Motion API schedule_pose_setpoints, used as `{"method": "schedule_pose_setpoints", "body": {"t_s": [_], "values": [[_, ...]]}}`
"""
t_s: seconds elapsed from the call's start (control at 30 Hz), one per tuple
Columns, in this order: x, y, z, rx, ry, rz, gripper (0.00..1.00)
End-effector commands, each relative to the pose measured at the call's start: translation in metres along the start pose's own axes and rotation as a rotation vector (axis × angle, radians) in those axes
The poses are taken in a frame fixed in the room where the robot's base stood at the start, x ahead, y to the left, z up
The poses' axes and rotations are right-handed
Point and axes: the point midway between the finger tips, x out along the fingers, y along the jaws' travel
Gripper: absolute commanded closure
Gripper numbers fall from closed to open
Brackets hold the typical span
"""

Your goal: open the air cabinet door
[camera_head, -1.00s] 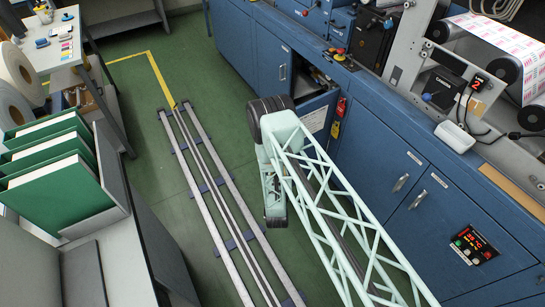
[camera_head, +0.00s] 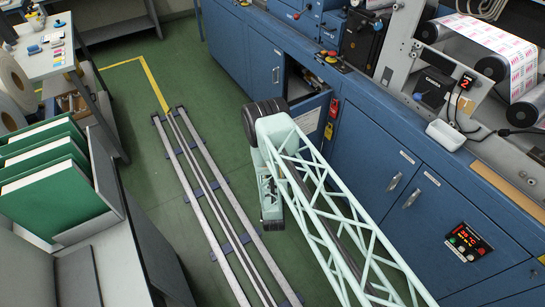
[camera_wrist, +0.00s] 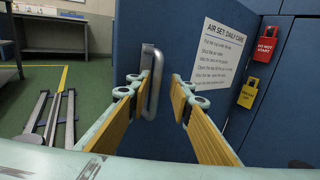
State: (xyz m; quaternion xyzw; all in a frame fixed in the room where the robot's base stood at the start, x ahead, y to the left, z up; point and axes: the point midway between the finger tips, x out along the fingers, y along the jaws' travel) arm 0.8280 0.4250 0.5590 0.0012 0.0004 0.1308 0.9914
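The air cabinet door (camera_head: 310,113) is blue and stands ajar, with part of the dark cabinet inside showing behind its top edge. In the wrist view the door (camera_wrist: 210,115) fills the middle and carries a white care sign (camera_wrist: 220,58) and a grey upright bar handle (camera_wrist: 155,85). My gripper (camera_wrist: 163,90) is open, its two yellow-padded fingers on either side of the handle. The handle is closer to the left finger; I cannot tell whether they touch. In the head view my arm hides the gripper and the handle.
Red and yellow lockout tags (camera_wrist: 261,68) hang right of the door. Floor rails (camera_head: 215,200) run left of my arm. A grey cabinet with green binders (camera_head: 55,190) stands at left. More blue cabinet doors (camera_head: 375,150) line the right. Green floor is clear beyond the rails.

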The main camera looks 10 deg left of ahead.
Motion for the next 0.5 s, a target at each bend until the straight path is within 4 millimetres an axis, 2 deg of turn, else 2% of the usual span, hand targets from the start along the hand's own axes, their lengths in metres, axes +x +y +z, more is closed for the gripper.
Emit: {"method": "schedule_pose_setpoints", "body": {"t_s": [0.27, 0.5], "values": [[-0.004, 0.0, 0.0, 0.0, 0.001, -0.001, 0.8], [-0.024, 0.0, -0.001, 0.0, 0.002, 0.0, 0.8]]}}
